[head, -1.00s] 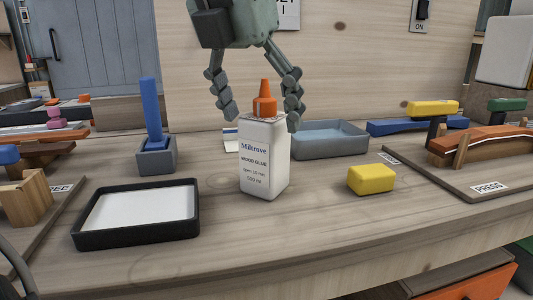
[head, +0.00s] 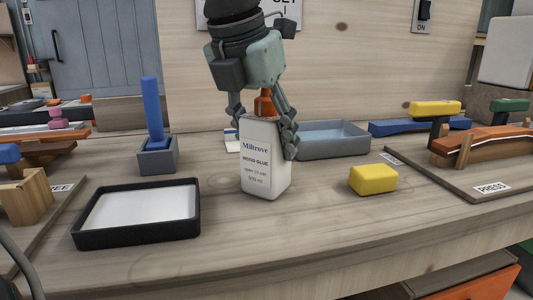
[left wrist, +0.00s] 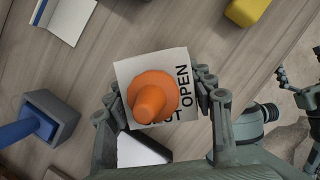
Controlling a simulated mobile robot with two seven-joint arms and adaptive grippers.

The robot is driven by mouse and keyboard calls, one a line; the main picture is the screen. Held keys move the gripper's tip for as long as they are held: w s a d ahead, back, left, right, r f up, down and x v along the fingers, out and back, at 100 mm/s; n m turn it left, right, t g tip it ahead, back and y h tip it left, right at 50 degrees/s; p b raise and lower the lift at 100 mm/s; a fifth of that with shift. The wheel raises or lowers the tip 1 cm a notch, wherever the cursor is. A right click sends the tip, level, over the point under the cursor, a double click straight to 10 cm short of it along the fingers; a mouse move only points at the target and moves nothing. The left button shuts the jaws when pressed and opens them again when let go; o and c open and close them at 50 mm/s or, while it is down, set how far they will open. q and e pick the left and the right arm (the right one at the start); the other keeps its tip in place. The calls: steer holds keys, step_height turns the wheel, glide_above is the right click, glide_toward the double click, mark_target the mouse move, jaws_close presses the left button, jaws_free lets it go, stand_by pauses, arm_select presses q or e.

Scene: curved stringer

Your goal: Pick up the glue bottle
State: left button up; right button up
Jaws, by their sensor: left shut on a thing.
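The white glue bottle (head: 264,165) with an orange nozzle stands upright on the bench in the middle of the head view. Its label reads "Miltrove wood glue". My left gripper (head: 264,135) has come down over it from above and is shut on the upper body, one finger on each side. In the left wrist view the orange nozzle of the glue bottle (left wrist: 152,97) points up at the camera between the fingers of the left gripper (left wrist: 160,95). The bottle's base appears to rest on the bench.
A black-rimmed tray (head: 137,236) lies to the left, with a blue-handled tool in a grey holder (head: 156,158) behind it. A yellow block (head: 372,180) is to the right. A blue-grey tray (head: 333,139) lies behind. The front bench strip is clear.

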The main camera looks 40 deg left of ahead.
arm_select(q)
jaws_close()
steer(key=shift+r, duration=0.1)
